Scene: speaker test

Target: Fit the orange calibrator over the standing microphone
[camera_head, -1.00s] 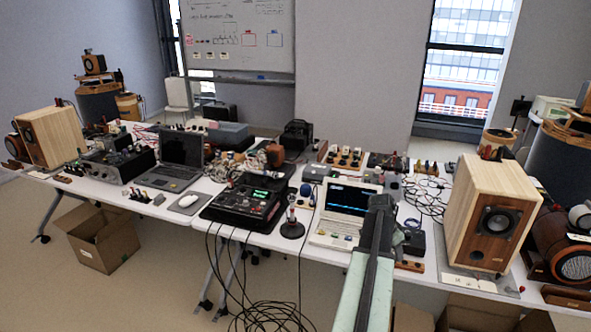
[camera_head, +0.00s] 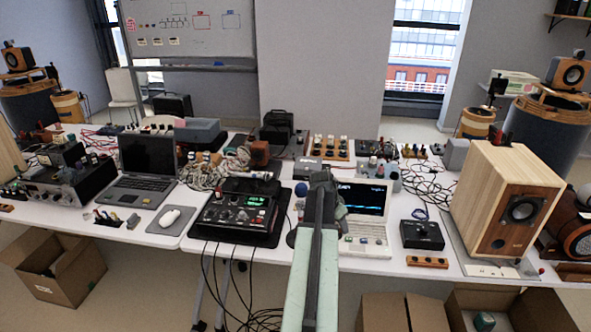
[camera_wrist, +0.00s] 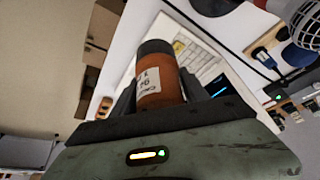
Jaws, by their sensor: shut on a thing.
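The orange calibrator (camera_wrist: 158,80), a cylinder with a dark end and a white label, is held between the grey fingers of my gripper (camera_wrist: 158,95) in the wrist view. A silver mesh head (camera_wrist: 308,25), which looks like the microphone's, shows at the wrist view's upper right, apart from the calibrator. In the head view my gripper (camera_head: 322,182) is above the table in front of the white laptop, and I cannot make out the calibrator there. My arm mostly hides the microphone stand; part of its dark round base (camera_head: 291,239) shows to the left.
The white laptop (camera_head: 364,235) stands just right of my arm. A black mixer-like unit (camera_head: 236,213) is to the left. A black box (camera_head: 422,235) and a wooden speaker (camera_head: 500,205) stand right. Cables hang over the front edge; open cartons (camera_head: 58,268) are on the floor.

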